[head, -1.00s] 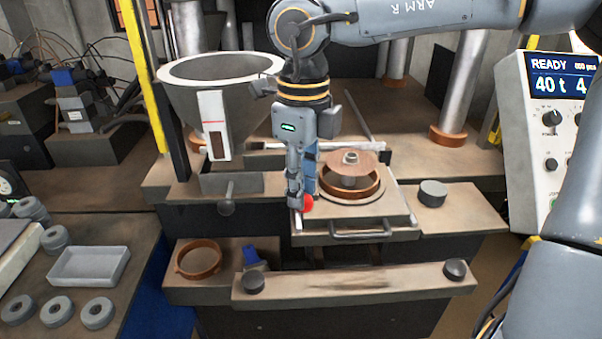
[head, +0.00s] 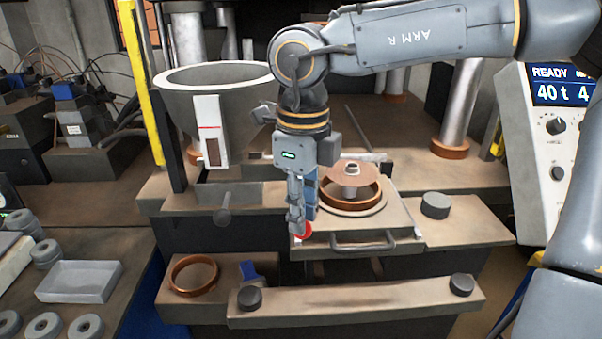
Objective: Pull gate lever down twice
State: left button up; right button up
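The gate lever's red ball knob (head: 304,230) shows at the front left corner of the die plate, low between my fingers. My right gripper (head: 300,228) points straight down and looks shut on this knob. The fingers cover part of the knob and hide the lever's shaft. The grey hopper (head: 215,75) with a white gauge strip (head: 209,130) stands behind, to the left of the gripper. My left gripper is not in view.
The die plate (head: 395,222) carries a copper ring and a brown disc (head: 348,172), right of the gripper. A front bar (head: 355,301) has black knobs at both ends. A loose copper ring (head: 193,275), a grey tray (head: 79,282) and a control panel (head: 550,130) stand around.

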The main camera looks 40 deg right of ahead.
notch_tip(320, 180, up, 10)
jog(key=p, duration=0.6)
jog(key=shift+p, duration=0.35)
dwell(0.5)
